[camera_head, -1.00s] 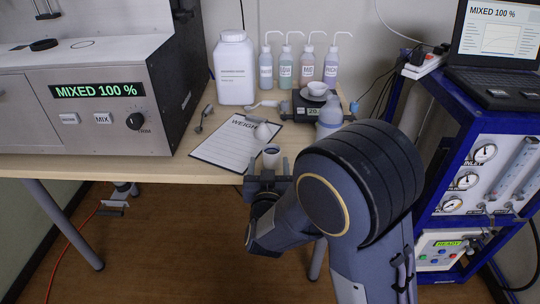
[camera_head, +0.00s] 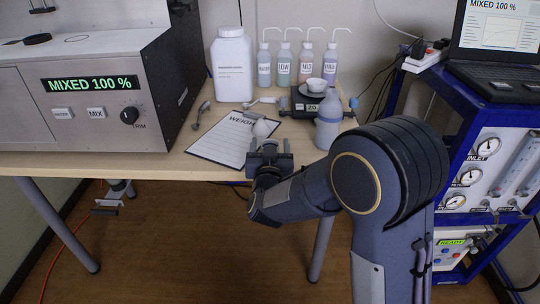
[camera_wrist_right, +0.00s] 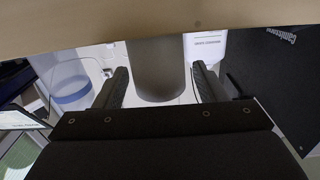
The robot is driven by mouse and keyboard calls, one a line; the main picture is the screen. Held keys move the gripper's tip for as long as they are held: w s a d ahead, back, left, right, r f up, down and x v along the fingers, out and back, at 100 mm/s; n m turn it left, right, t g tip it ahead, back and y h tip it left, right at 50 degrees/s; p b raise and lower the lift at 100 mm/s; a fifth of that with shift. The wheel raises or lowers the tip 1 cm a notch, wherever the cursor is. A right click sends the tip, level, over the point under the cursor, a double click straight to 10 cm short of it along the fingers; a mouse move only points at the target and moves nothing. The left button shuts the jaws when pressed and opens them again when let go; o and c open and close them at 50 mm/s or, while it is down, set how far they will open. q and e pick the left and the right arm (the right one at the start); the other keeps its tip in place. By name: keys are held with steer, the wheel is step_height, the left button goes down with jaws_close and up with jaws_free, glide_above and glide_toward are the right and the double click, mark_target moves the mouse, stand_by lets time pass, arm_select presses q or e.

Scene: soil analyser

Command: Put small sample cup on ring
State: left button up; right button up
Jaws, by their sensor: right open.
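My right gripper (camera_head: 269,158) is at the table's front edge, below the clipboard in the head view. Its jaws are open. In the right wrist view a grey cylinder, probably the small sample cup (camera_wrist_right: 160,70), stands between the two fingers, with gaps visible on both sides. My left gripper does not show.
A clipboard (camera_head: 218,146) and a small white object (camera_head: 262,129) lie just beyond the gripper. A squeeze bottle (camera_head: 328,125) stands to its right. Behind are a white jug (camera_head: 232,70), a scale (camera_head: 306,106) with a white dish, and several wash bottles.

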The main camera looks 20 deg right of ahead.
steer(key=c, duration=1.1)
steer(key=shift+r, duration=0.15)
steer(key=shift+c, duration=0.2)
